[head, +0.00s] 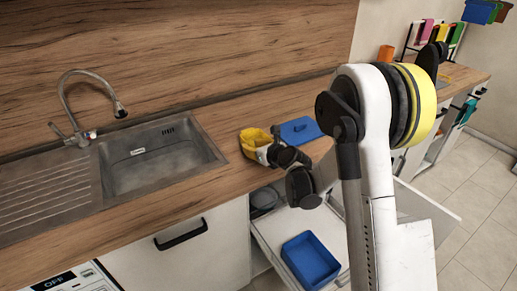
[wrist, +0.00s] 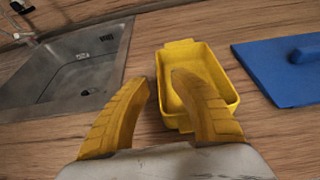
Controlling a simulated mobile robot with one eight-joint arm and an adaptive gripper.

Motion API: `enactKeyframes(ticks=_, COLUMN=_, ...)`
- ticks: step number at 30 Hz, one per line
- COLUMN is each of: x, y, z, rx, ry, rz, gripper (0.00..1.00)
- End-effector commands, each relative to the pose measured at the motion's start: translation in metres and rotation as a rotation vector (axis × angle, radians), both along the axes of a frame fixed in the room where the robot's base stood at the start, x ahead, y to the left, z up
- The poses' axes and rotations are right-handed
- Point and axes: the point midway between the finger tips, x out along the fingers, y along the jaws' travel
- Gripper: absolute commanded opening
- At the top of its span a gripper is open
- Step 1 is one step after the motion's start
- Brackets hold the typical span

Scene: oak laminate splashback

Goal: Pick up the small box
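A small yellow box (wrist: 215,72), open at the top, stands on the wooden counter (wrist: 280,140) just ahead of my gripper (wrist: 160,82) in the wrist view. My gripper is open, with its two yellow fingers apart and nothing between them. The right finger overlaps the box's near left part in the picture, and the left finger is to the left of the box. I cannot tell whether either finger touches it. The right finger hides part of the box. In the head view, the yellow of box and fingers runs together at the end of my arm.
A blue lid with a handle (wrist: 285,66) lies right of the yellow box. A metal sink (head: 155,155) with a tap (head: 85,100) is at the left. Below the counter, an open drawer (head: 268,240) holds a blue box (head: 310,262).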

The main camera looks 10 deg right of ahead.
Motion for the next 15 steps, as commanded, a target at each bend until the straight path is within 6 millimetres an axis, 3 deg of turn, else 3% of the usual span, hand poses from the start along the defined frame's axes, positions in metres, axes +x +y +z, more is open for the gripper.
enactKeyframes(ticks=6, x=0.026, y=0.012, z=-0.014, rx=-0.001, ry=0.001, rz=0.001, gripper=0.28)
enactKeyframes(ticks=12, x=0.027, y=0.011, z=-0.013, rx=-0.001, ry=0.001, rz=0.0, gripper=0.28)
enactKeyframes(ticks=13, x=0.027, y=0.011, z=-0.013, rx=-0.001, ry=0.001, rz=0.0, gripper=0.24)
enactKeyframes(ticks=15, x=0.027, y=0.011, z=-0.013, rx=-0.001, ry=0.001, rz=0.0, gripper=0.03)
